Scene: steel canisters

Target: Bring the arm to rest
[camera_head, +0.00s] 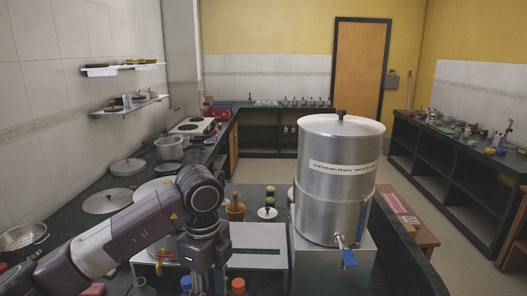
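My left arm comes in from the left and bends at a dark purple joint, its wrist pointing down. My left gripper (207,280) is at the bottom edge, to the left of the big steel canister and apart from it. Its fingertips are cut off or too dark to read, so I cannot tell whether it is open or holds anything. The steel canister (325,195) stands upright on a metal stand, with a lid, a "drinking water" label and a blue-handled tap (348,258). My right gripper is not in view.
Bottles with a blue cap (186,283) and an orange cap (238,285) stand close to the wrist. Pot lids (108,201), a pot (170,148) and a colander (22,237) sit on the left counter. A wooden pestle and mortar (235,208) stands behind the arm. Open floor lies beyond.

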